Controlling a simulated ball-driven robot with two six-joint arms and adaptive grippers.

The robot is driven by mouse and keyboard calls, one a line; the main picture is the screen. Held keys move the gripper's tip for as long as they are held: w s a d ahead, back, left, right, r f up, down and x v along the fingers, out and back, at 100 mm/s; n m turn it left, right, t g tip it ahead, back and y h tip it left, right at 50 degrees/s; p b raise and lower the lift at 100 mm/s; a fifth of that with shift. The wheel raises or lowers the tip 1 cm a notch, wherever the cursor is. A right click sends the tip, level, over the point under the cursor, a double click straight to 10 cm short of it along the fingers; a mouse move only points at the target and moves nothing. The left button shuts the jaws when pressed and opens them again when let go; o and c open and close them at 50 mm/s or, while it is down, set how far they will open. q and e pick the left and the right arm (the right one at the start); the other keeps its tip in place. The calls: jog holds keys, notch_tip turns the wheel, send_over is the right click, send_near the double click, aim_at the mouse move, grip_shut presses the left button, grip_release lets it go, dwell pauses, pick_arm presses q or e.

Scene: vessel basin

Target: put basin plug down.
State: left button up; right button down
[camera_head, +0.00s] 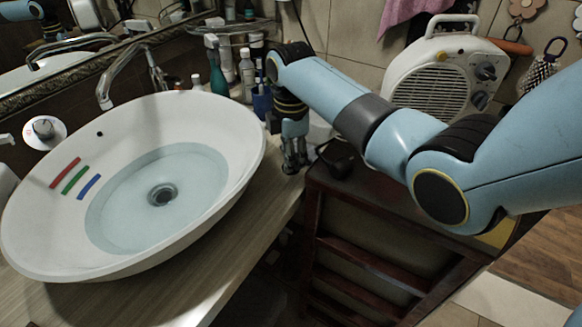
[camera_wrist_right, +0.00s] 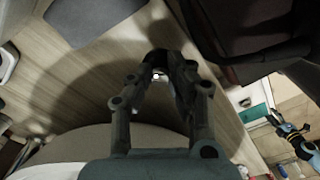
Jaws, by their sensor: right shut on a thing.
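My right gripper (camera_head: 293,165) points down over the wooden counter, just right of the basin's rim. In the right wrist view its fingertips (camera_wrist_right: 160,68) close on a small dark thing with a bright spot, likely the basin plug (camera_wrist_right: 157,57); the fingers hide much of it. In the head view I cannot make the plug out. The white oval basin (camera_head: 230,100) holds shallow water, and its round drain (camera_head: 162,194) shows through the water. Whether the plug touches the counter (camera_wrist_right: 105,85) is unclear.
A dark wooden cabinet (camera_head: 365,205) with a white heater (camera_head: 440,75) is to the right. A chrome faucet (camera_head: 125,70) arches over the basin's back edge. Bare counter (camera_head: 215,275) lies in front.

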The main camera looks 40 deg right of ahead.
notch_tip(320, 180, down, 3)
jog(key=shift+r, duration=0.1)
jog(key=shift+f, duration=0.35)
jog(key=c, duration=1.2)
grip_release()
jog(key=shift+c, duration=0.2)
pick_arm(q)
jog(key=shift+d+f, duration=0.2)
